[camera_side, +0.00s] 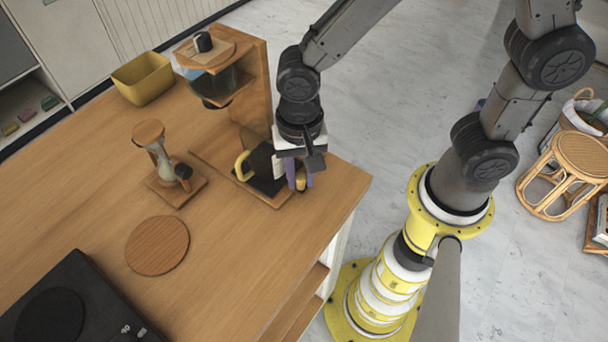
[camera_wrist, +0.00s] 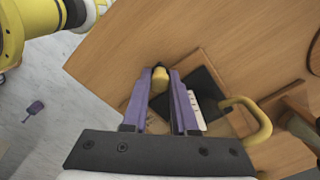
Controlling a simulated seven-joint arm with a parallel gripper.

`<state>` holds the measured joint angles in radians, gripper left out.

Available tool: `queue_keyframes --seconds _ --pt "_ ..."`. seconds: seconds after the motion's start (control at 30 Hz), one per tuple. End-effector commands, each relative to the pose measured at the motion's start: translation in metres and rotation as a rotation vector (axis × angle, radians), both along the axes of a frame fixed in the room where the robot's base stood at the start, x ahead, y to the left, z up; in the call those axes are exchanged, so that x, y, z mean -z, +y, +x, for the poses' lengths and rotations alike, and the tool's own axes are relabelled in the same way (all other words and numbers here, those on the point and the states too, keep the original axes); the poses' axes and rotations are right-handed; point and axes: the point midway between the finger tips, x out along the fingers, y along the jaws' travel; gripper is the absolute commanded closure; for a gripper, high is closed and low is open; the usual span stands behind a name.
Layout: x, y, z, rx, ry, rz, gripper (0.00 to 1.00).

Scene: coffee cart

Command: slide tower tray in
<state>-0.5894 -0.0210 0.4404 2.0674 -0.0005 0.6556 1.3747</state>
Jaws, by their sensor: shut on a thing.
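The wooden tower (camera_side: 259,95) stands upright near the far edge of the counter. Its low wooden tray (camera_side: 273,200) extends out from the base toward the front, with a dark pad on top; the tray also shows in the wrist view (camera_wrist: 205,62). My wrist partly hides the mug and tray.
An hourglass-shaped item on a wooden base (camera_side: 178,191) stands left of the tray. A round wooden mat (camera_side: 158,245) lies nearer, beside a black appliance (camera_side: 75,305). A yellow bin (camera_side: 144,80) stands at the back. The counter's right edge is close to my gripper.

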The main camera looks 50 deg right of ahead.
Motion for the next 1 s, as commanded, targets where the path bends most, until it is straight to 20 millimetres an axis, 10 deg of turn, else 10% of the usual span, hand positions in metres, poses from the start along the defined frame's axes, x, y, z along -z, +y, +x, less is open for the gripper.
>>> queue_keyframes --seconds 0.3,0.7,0.73,0.8,1.0 --pt "-0.001 0.001 0.062 0.003 -0.005 0.004 1.00" --pt "-0.002 0.001 0.070 0.000 -0.005 0.004 1.00" --pt "-0.002 0.001 0.070 0.000 -0.005 0.004 0.68" --pt "-0.002 0.001 0.069 0.000 -0.005 0.004 0.56" --pt "-0.001 0.000 0.069 0.000 -0.002 0.002 0.43"
